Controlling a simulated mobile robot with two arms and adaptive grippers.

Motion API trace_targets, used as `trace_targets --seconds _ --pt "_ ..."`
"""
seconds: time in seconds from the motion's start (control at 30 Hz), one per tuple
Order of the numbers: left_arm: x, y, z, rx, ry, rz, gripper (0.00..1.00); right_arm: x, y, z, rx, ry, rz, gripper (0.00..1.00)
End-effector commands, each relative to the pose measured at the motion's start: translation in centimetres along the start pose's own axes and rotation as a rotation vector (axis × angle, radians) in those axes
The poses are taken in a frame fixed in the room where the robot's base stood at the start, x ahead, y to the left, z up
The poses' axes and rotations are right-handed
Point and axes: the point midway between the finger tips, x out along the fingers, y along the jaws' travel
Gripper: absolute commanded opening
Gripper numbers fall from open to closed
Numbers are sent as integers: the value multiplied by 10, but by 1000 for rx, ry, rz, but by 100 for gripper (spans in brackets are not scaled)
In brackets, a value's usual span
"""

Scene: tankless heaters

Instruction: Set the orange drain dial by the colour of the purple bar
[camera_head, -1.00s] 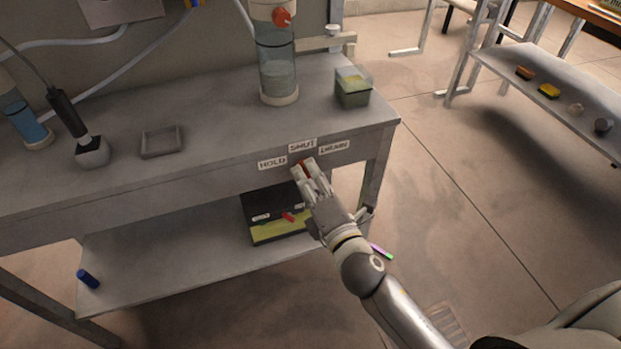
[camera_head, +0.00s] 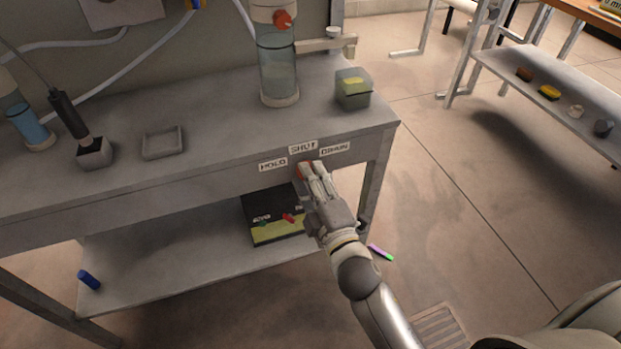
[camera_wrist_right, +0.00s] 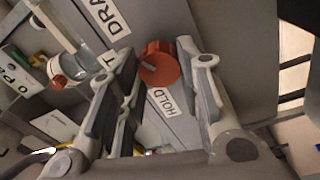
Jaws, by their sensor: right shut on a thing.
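The orange drain dial (camera_head: 304,168) is on the bench's front edge, partly hidden by my right gripper (camera_head: 312,170). Labels HOLD (camera_head: 272,164), SHUT (camera_head: 303,147) and DRAIN (camera_head: 335,149) surround it. In the right wrist view the dial (camera_wrist_right: 160,66) sits between the fingers of my right gripper (camera_wrist_right: 165,70), which is shut on it. A pale mark shows on its face; I cannot tell which label it points at. A thin purple bar (camera_head: 375,247) with a green end shows low, right of my right gripper. My left gripper is out of view.
A clear cylinder (camera_head: 278,75) with an orange knob (camera_head: 282,19) and a green box (camera_head: 353,88) stand on the bench (camera_head: 215,115). A black and yellow box (camera_head: 272,215) sits on the lower shelf. A side shelf (camera_head: 510,70) holds several small items.

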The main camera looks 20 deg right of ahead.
Motion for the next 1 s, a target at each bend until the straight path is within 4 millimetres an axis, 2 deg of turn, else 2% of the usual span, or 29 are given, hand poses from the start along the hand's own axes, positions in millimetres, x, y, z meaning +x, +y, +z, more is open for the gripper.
trace_targets --seconds 0.43,0.47,0.6,1.0 --pt "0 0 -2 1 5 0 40 0 -1 1 14 -2 -2 0" --pt "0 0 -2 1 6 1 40 0 -1 1 14 -2 -2 37" --pt "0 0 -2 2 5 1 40 0 -1 0 12 -2 -2 55" --pt "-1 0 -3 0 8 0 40 1 5 -1 9 0 2 55"
